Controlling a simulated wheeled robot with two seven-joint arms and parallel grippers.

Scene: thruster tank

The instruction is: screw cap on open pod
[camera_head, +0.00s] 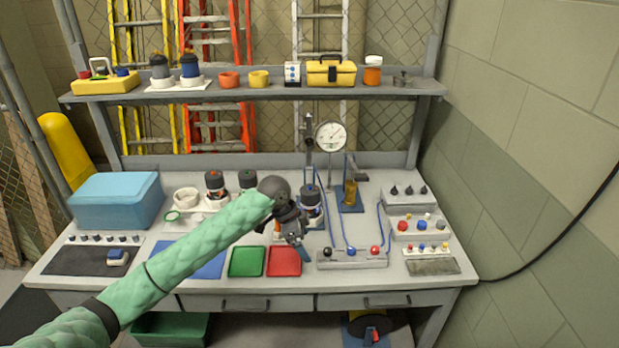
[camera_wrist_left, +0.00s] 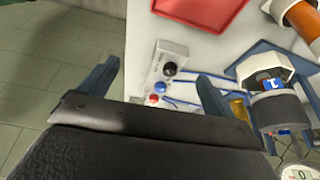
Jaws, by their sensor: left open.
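My left gripper (camera_head: 301,249) hangs over the middle of the bench at the end of the green-sleeved arm. Its two fingers stand apart with nothing between them in the left wrist view (camera_wrist_left: 158,72). A dark-topped pod (camera_head: 310,196) with a blue mark stands just right of the gripper; a similar pod with a grey end and white collar (camera_wrist_left: 276,97) shows at the right of the wrist view. An orange cylinder with a white collar (camera_wrist_left: 301,22) is cut off at that view's corner. Which pod is open, and which piece is its cap, I cannot tell. My right gripper is not in view.
The bench holds a red tray (camera_head: 285,262), a green tray (camera_head: 247,262), a block with coloured knobs (camera_head: 352,258), a dial gauge (camera_head: 331,136) on a stand and a blue cooler box (camera_head: 117,200). Two more dark-topped pods (camera_head: 214,184) stand behind the arm. A loaded shelf (camera_head: 215,92) runs above.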

